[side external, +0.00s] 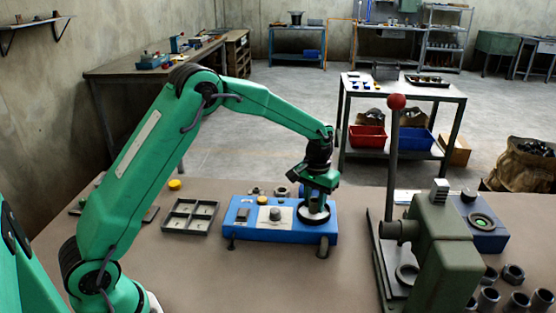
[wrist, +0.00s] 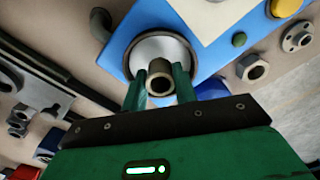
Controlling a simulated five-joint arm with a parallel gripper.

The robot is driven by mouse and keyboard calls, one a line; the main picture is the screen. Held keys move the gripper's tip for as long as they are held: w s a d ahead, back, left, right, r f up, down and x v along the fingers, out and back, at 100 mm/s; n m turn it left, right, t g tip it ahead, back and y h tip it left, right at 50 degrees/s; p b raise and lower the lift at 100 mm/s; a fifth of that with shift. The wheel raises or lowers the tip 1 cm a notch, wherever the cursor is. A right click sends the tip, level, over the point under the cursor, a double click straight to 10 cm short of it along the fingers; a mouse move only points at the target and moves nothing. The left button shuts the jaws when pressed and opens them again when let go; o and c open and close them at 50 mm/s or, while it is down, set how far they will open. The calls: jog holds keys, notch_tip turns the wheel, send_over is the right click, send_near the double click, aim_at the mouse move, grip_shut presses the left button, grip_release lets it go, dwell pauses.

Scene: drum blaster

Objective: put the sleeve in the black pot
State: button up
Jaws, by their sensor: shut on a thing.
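My gripper (side external: 316,200) points down over the right end of a blue machine box (side external: 262,229) with knobs on its front panel. In the wrist view, the green fingers of my gripper (wrist: 160,82) are shut on a grey-brown sleeve (wrist: 160,94), seen end-on with its bore showing. Behind the sleeve is a round silver disc (wrist: 148,47) on the blue box. Whether the sleeve touches the disc I cannot tell. In the side view the sleeve is mostly hidden by the fingers. I cannot make out a black pot with certainty.
A grey four-compartment tray (side external: 190,216) lies left of the box. A green press (side external: 440,245) with a red-knobbed lever (side external: 396,102) stands to the right. Several dark sleeves and nuts (side external: 489,299) sit at the bottom right. The front middle of the table is clear.

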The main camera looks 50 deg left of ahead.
aim_at(315, 200)
jog(key=shift+f, duration=0.2)
jog(key=shift+f, duration=0.1)
jog(key=o, duration=1)
jog(key=shift+o, duration=0.2)
notch_tip(315, 200, up, 12)
dwell(0.6)
